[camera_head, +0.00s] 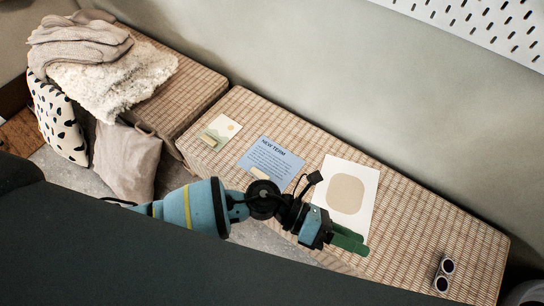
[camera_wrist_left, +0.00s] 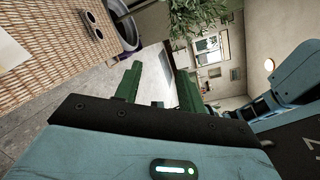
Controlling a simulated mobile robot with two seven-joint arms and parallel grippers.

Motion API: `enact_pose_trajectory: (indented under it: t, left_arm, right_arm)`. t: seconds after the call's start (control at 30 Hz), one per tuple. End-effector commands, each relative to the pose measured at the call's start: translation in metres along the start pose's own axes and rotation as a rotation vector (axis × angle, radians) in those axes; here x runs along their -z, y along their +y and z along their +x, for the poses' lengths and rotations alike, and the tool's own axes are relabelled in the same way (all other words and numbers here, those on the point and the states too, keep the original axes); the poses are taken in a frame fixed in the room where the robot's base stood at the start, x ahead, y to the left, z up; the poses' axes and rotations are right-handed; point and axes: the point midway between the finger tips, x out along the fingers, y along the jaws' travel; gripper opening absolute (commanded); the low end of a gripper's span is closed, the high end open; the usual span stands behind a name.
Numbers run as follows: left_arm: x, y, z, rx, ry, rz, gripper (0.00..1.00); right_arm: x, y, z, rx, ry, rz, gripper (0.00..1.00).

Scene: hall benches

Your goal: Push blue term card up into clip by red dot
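The blue term card (camera_head: 271,159), headed "NEW TERM", lies on the woven bench top (camera_head: 420,215). A small cream piece (camera_head: 259,174) sits at its lower edge; I cannot tell whether this is the clip. No red dot can be made out. My left gripper (camera_head: 350,241) has green fingers and is to the right of the blue card, apart from it, by the lower edge of a white sheet. In the left wrist view its fingers (camera_wrist_left: 159,84) stand apart with nothing between them. My right gripper is not in view.
A small picture card (camera_head: 221,130) lies left of the blue card. A white sheet with a beige shape (camera_head: 347,192) lies right of it. Cushions and blankets (camera_head: 100,80) fill the left.

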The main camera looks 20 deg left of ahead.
Motion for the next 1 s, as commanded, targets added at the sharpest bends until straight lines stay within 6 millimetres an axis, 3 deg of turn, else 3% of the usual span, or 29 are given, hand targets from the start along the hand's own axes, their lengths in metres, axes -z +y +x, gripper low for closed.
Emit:
enact_pose_trajectory:
  t: [0.03,0.17,0.27,0.4,0.53,0.6,0.73,0.83,1.0]
  left_arm:
    - [0.009,0.019,-0.004,-0.029,0.098,0.105,0.4]
    - [0.026,0.063,-0.026,-0.105,0.355,0.354,0.4]
    - [0.031,0.102,-0.056,-0.175,0.561,0.528,0.4]
    - [0.023,0.158,-0.116,-0.291,0.858,0.732,0.4]
    - [0.001,0.199,-0.18,-0.403,1.113,0.862,0.4]
    - [-0.014,0.213,-0.21,-0.456,1.225,0.907,0.4]
    - [-0.034,0.226,-0.251,-0.526,1.367,0.948,0.4]
    - [-0.044,0.23,-0.267,-0.554,1.423,0.961,0.4]
    - [-0.047,0.23,-0.274,-0.565,1.447,0.965,0.4]
  right_arm:
    - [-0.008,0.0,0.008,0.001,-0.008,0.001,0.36]
    - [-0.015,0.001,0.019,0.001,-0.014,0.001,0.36]
    - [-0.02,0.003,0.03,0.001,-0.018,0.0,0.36]
    - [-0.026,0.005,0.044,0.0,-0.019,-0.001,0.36]
    - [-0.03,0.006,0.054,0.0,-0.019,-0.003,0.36]
    - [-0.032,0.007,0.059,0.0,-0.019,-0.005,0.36]
    - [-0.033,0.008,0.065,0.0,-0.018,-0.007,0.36]
    - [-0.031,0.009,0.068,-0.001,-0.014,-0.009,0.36]
    - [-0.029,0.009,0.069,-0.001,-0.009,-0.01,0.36]
